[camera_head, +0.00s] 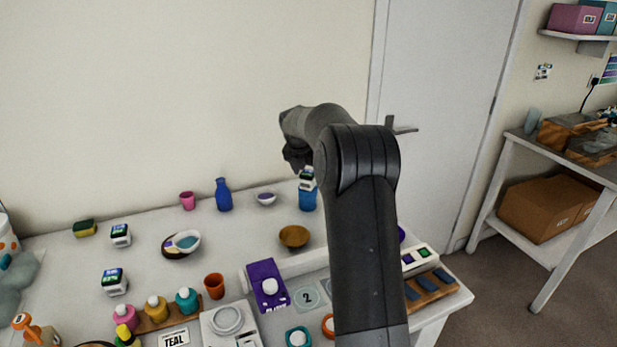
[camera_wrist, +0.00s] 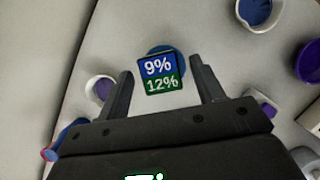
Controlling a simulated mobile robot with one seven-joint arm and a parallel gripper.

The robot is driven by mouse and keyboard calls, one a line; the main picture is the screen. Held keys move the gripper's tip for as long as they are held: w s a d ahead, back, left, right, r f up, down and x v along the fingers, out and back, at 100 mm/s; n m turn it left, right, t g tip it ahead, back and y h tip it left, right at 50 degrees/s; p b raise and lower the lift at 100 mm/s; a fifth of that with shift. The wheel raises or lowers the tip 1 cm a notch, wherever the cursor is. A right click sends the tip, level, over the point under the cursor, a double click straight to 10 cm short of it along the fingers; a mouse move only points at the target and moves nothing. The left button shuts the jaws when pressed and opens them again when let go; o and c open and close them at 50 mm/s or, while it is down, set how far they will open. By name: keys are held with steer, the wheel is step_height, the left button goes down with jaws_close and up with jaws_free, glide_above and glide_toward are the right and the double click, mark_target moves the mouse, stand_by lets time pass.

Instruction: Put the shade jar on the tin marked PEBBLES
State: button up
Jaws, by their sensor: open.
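A small jar with a blue and green label reading 9% and 12% (camera_wrist: 160,76) stands between my fingertips in the wrist view. It also shows in the head view (camera_head: 307,178), seated on top of a blue tin (camera_head: 308,200) near the back wall. The tin's blue rim (camera_wrist: 163,50) shows behind the jar. My gripper (camera_wrist: 161,66) is open around the jar, with gaps on both sides. In the head view my gripper (camera_head: 298,160) is just above the jar, partly hidden by my arm. No PEBBLES marking is readable on the tin.
Two similar labelled jars (camera_head: 120,236) (camera_head: 114,281) stand at the left of the table. A blue bottle (camera_head: 223,195), a small white bowl (camera_head: 266,199) and a brown bowl (camera_head: 293,236) stand near the tin. My arm hides part of the table's right side.

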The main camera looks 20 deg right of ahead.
steer(key=s+a+r+m, duration=0.6)
steer(key=s+a+r, duration=0.3)
steer(key=s+r, duration=0.45)
steer(key=s+a+r+m+t+y, duration=0.1)
steer(key=s+a+m, duration=0.3)
steer(key=s+m, duration=0.5)
steer(key=s+a+m+t+y, duration=0.1)
steer(key=s+a+m, duration=0.3)
steer(key=s, duration=0.8)
steer(key=s+a+f+m, duration=0.1)
steer(key=s+f+m, duration=0.2)
steer(key=s, duration=0.3)
steer(key=s+a+f+m+y, duration=0.1)
steer(key=s+f+m, duration=0.2)
steer(key=s+m, duration=0.2)
steer(key=shift+s, duration=0.6)
